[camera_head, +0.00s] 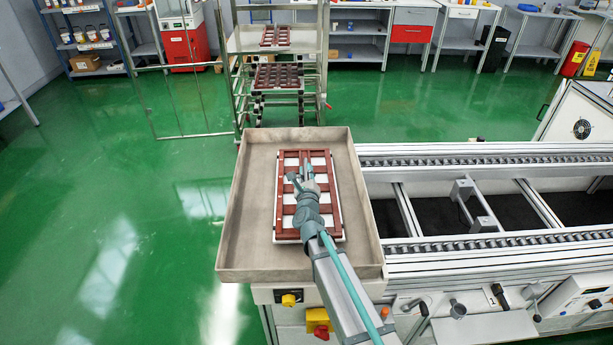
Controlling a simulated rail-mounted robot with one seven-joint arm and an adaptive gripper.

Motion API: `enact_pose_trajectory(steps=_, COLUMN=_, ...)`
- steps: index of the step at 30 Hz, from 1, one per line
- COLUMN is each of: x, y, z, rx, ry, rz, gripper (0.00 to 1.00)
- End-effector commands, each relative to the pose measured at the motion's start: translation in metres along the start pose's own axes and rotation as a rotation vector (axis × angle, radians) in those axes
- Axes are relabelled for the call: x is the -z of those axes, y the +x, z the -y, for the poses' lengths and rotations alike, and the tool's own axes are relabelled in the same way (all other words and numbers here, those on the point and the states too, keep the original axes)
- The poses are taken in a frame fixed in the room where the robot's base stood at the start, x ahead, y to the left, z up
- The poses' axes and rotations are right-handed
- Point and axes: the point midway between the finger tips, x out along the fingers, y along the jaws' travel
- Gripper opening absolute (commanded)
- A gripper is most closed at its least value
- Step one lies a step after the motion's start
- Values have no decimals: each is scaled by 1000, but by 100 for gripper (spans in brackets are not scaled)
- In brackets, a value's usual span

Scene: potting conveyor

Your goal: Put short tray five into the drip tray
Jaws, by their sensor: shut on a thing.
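A short tray (290,222), white with a reddish-brown grid on top, is in the head view, inside the grey metal drip tray (253,205). It sits within the rim, a little right of the middle. My gripper (303,178) is over the middle of the short tray and is shut on it. The fingertips and the exact place of the grip are partly hidden by my wrist. I cannot tell whether the short tray rests on the drip tray's floor or hangs just above it. No number shows on it.
A conveyor (490,244) with rollers stands to the right of the drip tray. A metal rack (240,85) behind holds more grid trays (277,77). Knobs and a red-yellow switch (318,318) are at the front. Green floor (120,200) is open to the left.

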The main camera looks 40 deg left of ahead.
Motion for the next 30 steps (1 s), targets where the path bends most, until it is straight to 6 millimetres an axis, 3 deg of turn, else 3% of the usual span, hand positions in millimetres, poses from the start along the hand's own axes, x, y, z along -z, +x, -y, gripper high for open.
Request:
enact_pose_trajectory(steps=4, x=12, y=0, z=-8, rx=1, ry=-1, rz=1, gripper=0)
enact_pose_trajectory(steps=18, x=17, y=-1, z=-10, rx=2, ry=0, rz=2, gripper=0)
enact_pose_trajectory(steps=19, x=17, y=-1, z=-11, rx=0, ry=0, rz=1, gripper=19)
enact_pose_trajectory(steps=23, x=16, y=-1, z=-10, rx=0, ry=0, rz=0, gripper=41)
enact_pose_trajectory(steps=30, x=16, y=-1, z=-10, rx=0, ry=0, rz=0, gripper=41)
